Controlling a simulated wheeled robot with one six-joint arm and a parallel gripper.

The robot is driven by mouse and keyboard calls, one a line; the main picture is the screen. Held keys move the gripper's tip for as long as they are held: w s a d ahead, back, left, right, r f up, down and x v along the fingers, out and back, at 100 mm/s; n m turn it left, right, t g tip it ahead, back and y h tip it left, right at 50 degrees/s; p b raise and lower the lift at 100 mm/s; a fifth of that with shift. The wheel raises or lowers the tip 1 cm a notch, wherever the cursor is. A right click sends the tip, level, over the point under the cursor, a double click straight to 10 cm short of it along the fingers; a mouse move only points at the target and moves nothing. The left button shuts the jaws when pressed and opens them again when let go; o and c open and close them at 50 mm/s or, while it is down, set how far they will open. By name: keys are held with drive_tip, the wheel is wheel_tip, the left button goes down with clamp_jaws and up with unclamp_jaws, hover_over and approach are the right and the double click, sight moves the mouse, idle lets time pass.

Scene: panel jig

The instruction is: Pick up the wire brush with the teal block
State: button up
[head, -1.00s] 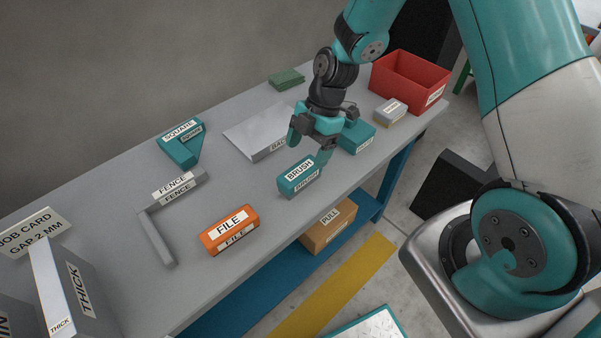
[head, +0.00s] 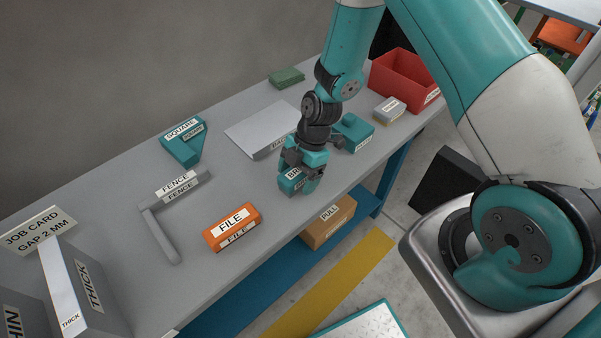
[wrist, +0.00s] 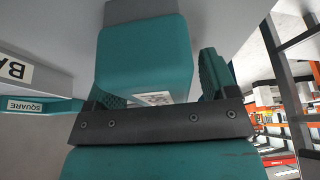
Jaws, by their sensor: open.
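The wire brush with the teal block (head: 289,184) lies on the grey bench, its label partly hidden by my gripper. My gripper (head: 302,186) is right over it in the head view, with its fingers around the block. In the wrist view the teal block (wrist: 145,55) sits between my two open fingers (wrist: 158,85), one on each side. The right finger stands apart from the block; whether the left one touches it I cannot tell.
An orange file block (head: 232,227) and a grey fence (head: 172,205) lie to the left. A teal square (head: 183,142) is farther back. Behind my gripper are a grey plate (head: 262,125) and another teal block (head: 355,130). A red bin (head: 403,78) stands at the far end.

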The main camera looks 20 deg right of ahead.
drive_tip(key=shift+f, duration=0.2)
drive_tip(key=c, duration=1)
drive_tip(key=shift+r, duration=0.1)
drive_tip(key=shift+c, duration=0.2)
